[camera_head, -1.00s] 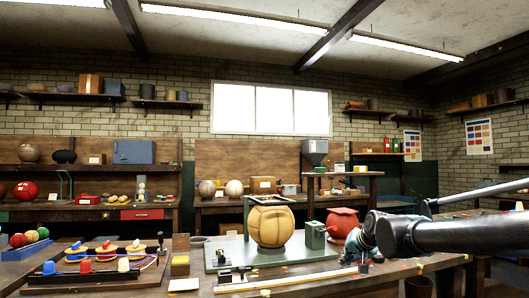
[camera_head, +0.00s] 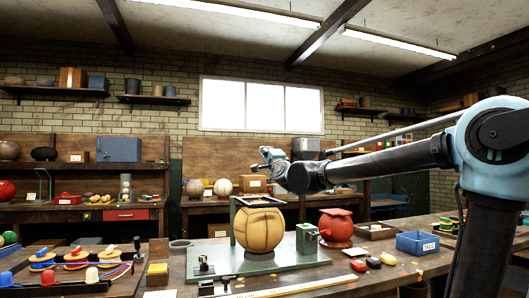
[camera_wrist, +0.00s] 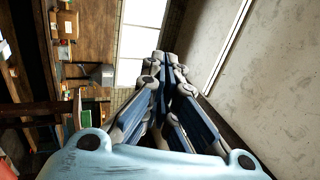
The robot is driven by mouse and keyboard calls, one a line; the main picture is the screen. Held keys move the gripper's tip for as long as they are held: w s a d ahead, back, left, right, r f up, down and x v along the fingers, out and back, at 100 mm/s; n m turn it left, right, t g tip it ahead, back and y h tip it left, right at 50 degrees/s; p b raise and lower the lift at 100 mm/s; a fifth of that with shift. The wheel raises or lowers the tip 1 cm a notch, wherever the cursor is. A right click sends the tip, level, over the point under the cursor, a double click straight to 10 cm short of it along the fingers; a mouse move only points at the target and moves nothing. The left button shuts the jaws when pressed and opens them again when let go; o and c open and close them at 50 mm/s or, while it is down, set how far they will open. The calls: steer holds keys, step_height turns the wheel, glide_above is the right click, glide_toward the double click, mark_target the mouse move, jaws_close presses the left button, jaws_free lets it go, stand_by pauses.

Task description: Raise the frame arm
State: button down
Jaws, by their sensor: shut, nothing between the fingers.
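A tan panelled leather ball (camera_head: 259,230) sits on a green base plate (camera_head: 200,262) on the workbench. A dark green upright frame (camera_head: 233,222) stands behind it, its top bar close above the ball. I take this for the frame with its arm; the joint between them is not clear. My gripper (camera_head: 268,158) appears above the frame in the head view, apart from it, with its tip small and hard to make out there. In the wrist view my gripper (camera_wrist: 166,62) has its fingers together and empty, pointing towards the window. The frame is not clearly visible there.
A green box (camera_head: 306,238) stands right of the ball, with a red lidded pot (camera_head: 337,228) beside it. A yellow-white rule (camera_head: 310,285) lies along the front. A blue bin (camera_head: 417,242) is at right, coloured caps (camera_head: 75,255) at left. Space above the bench is open.

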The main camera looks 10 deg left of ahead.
steer(key=x, duration=1.3)
steer(key=shift+a, duration=0.3)
steer(key=shift+s, duration=0.15)
stand_by(0.9)
